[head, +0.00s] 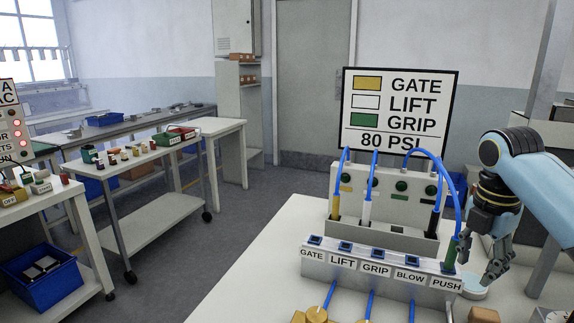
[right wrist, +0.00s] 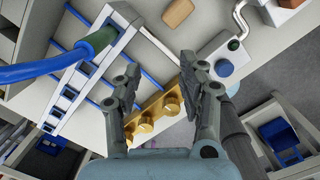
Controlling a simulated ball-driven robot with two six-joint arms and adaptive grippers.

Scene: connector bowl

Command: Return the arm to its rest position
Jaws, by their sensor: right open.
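My right gripper (head: 497,268) hangs open at the right of the table in the head view, just right of the labelled socket block (head: 385,272). In the right wrist view its fingers (right wrist: 161,72) are apart with nothing between them. A blue hose with a green plug (head: 450,252) stands at the PUSH end of the block, left of the gripper and apart from it; the plug also shows in the wrist view (right wrist: 97,42). Hoses with yellow (head: 335,207), white (head: 366,211) and black (head: 435,222) plugs stand in the rack behind. My left gripper is not in view.
A sign (head: 400,110) lists GATE yellow, LIFT white, GRIP green and 80 PSI. A round pale dish (head: 474,290) is under my right gripper. Side benches and a blue bin (head: 42,272) stand at left, with open floor between.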

